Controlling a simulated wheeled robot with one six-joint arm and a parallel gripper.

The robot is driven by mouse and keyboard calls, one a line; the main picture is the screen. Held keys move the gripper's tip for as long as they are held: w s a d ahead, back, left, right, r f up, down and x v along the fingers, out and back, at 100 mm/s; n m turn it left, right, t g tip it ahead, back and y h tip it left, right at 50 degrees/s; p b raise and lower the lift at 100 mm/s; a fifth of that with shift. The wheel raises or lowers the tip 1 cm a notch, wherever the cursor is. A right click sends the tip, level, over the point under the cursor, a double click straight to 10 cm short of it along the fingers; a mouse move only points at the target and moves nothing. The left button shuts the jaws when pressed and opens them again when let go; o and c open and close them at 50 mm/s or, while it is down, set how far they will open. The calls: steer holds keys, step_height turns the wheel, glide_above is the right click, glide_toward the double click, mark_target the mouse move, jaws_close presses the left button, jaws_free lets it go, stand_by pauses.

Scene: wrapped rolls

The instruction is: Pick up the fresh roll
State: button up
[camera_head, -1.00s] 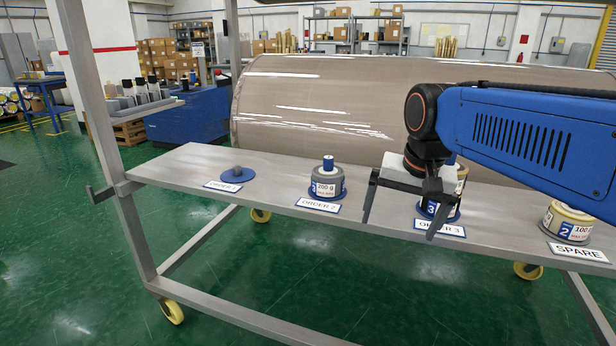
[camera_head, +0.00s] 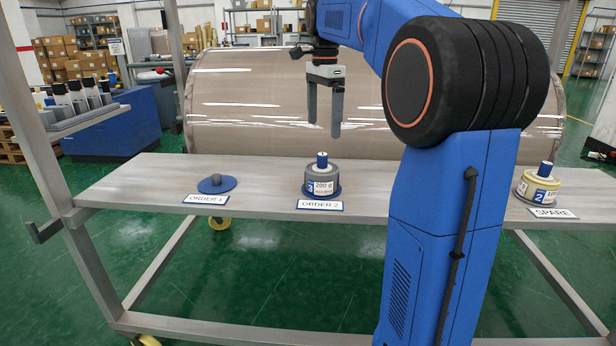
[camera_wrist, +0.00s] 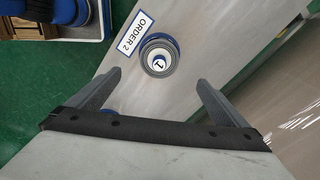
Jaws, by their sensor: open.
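No roll in view bears the word fresh. A grey roll (camera_head: 321,181) marked "200 g" and "2" stands upright on a blue base with a blue core end on top, behind the ORDER 2 card. A cream roll (camera_head: 538,188) stands behind the SPARE card at the right. My gripper (camera_head: 324,130) is open and empty, pointing down above the grey roll and apart from it. In the wrist view the grey roll (camera_wrist: 160,55) shows from above, beyond and between the open fingers. The ORDER 3 place is hidden behind my arm.
A large wrapped roll (camera_head: 270,100) lies behind the shelf. A frame post (camera_head: 40,130) stands at the left. Shelf between ORDER 1 and ORDER 2 is clear.

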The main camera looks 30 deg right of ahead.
mark_target(322, 154)
steer(key=shift+w+f, duration=0.15)
steer(key=shift+f, duration=0.05)
step_height(322, 154, down, 11)
steer(key=shift+f, duration=0.15)
steer(key=shift+s+f, duration=0.15)
steer(key=shift+f, duration=1.25)
steer(key=shift+s+f, duration=0.1)
steer(key=shift+f, duration=1.3)
steer(key=c, duration=1.2)
